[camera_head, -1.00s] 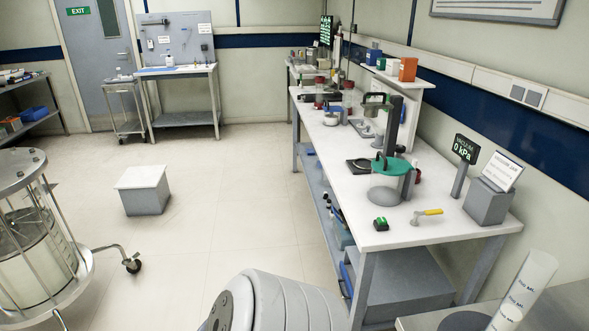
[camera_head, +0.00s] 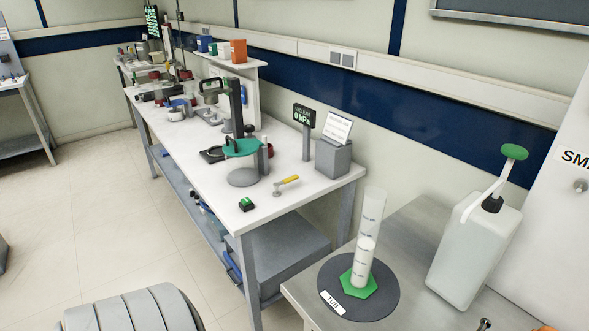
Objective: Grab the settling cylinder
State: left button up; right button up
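The settling cylinder (camera_head: 368,235) is a tall clear tube with printed marks and whitish contents in its lower part. It stands upright on a green hexagonal foot (camera_head: 358,284), on a dark round pad (camera_head: 385,300) with a small white label. The pad lies on a grey metal table (camera_head: 415,240) at the lower right. Neither of my grippers shows in the view.
A white jug with a green pump top (camera_head: 470,245) stands right of the cylinder. A long white bench (camera_head: 290,208) with a vacuum jar, yellow-handled valve (camera_head: 286,184) and grey box (camera_head: 333,158) runs behind, left. The floor (camera_head: 90,210) at left is clear.

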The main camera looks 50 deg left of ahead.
aim_at(358, 282)
jog(key=u, duration=1)
